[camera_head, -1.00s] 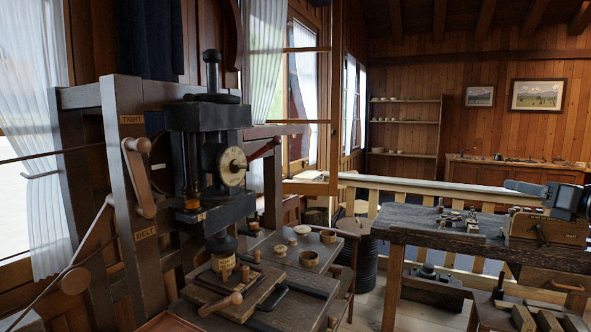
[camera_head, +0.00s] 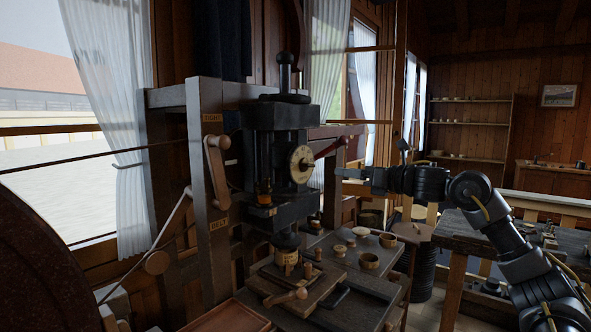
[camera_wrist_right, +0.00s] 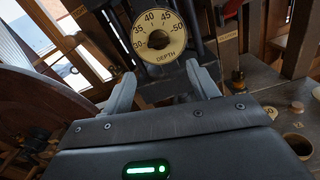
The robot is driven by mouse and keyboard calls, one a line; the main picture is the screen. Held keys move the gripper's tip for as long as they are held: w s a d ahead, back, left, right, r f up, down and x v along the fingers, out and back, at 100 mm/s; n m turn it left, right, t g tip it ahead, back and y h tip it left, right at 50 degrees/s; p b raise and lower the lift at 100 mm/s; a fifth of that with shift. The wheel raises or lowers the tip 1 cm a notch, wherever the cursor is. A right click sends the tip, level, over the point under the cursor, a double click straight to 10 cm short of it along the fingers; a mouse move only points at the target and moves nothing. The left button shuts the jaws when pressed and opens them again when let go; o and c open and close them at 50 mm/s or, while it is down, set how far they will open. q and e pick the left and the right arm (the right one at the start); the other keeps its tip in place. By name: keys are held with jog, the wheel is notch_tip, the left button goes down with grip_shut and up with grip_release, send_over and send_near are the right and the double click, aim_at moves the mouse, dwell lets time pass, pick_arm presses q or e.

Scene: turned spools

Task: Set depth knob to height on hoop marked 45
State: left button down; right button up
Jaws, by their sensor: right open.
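The depth knob is a cream round dial (camera_head: 301,164) with a dark centre, on the dark upright press. In the right wrist view the dial (camera_wrist_right: 158,37) reads DEPTH, with 30, 35, 40, 45 and 50 around its rim. My right gripper (camera_head: 342,173) is open and empty, to the right of the dial and apart from it. In the wrist view its two fingers (camera_wrist_right: 160,73) stand below the dial, one to each side. My left gripper is not in view.
A red-handled lever (camera_head: 330,148) sticks out right of the dial, close above my right gripper. The bench (camera_head: 365,290) below holds several small turned pieces. A wooden post with a TIGHT crank (camera_head: 217,165) stands left of the press. A second bench (camera_head: 468,232) is at right.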

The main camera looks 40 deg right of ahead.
aim_at(312, 166)
jog(key=shift+w+r, duration=0.1)
jog(key=shift+w, duration=0.1)
jog(key=p+x, duration=0.5)
jog(key=x, duration=0.4)
jog(key=shift+w+a, duration=0.2)
jog(key=shift+w, duration=0.05)
jog(key=shift+w+a+p, duration=0.2)
jog(key=shift+w+p, duration=0.1)
jog(key=shift+w, duration=0.25)
jog(key=c, duration=1)
jog(key=shift+o, duration=0.2)
